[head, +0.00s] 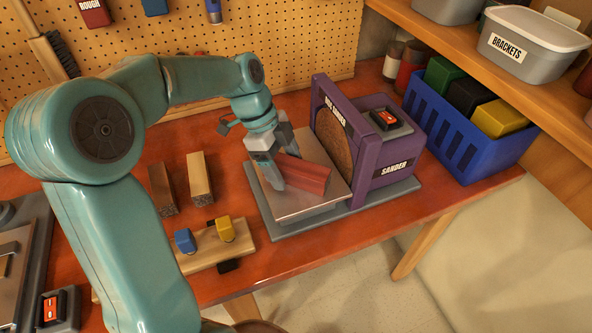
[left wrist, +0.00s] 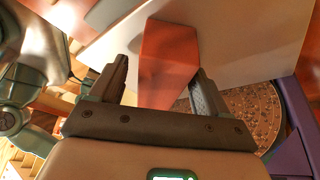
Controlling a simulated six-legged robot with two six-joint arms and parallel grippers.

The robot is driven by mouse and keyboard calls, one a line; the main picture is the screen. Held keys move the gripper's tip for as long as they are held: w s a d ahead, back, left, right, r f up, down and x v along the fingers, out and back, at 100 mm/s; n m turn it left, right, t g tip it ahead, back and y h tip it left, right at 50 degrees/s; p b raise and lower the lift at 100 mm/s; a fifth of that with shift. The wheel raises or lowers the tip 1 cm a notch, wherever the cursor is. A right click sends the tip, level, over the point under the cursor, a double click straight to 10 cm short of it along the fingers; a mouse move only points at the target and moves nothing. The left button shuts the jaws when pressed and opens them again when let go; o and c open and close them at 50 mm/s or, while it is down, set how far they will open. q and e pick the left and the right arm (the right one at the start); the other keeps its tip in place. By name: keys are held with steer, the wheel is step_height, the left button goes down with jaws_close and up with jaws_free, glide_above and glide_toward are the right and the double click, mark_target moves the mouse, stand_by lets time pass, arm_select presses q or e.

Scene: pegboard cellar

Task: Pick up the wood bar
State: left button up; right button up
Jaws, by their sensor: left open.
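A reddish wood bar (head: 308,176) lies on the metal table (head: 313,207) of the purple disc sander (head: 385,160), near the abrasive disc. My left gripper (head: 279,172) is open at the bar's left end, its fingers pointing down at it. In the left wrist view, the bar (left wrist: 168,62) sits between the two open fingers of my left gripper (left wrist: 160,78), with a gap on the left side and a narrower one on the right. Whether a finger touches it, I cannot tell. My right gripper is not in view.
A dark brown bar (head: 161,188) and a pale bar (head: 200,178) lie left on the red bench. In front is a wooden board (head: 202,257) with blue and yellow clamps. A blue crate (head: 455,133) with coloured blocks stands right of the sander. A pegboard (head: 290,40) closes the back.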

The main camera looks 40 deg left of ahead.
arm_select(q)
steer(key=shift+c, duration=0.3)
steer(key=c, duration=1.1)
steer(key=shift+r, duration=0.15)
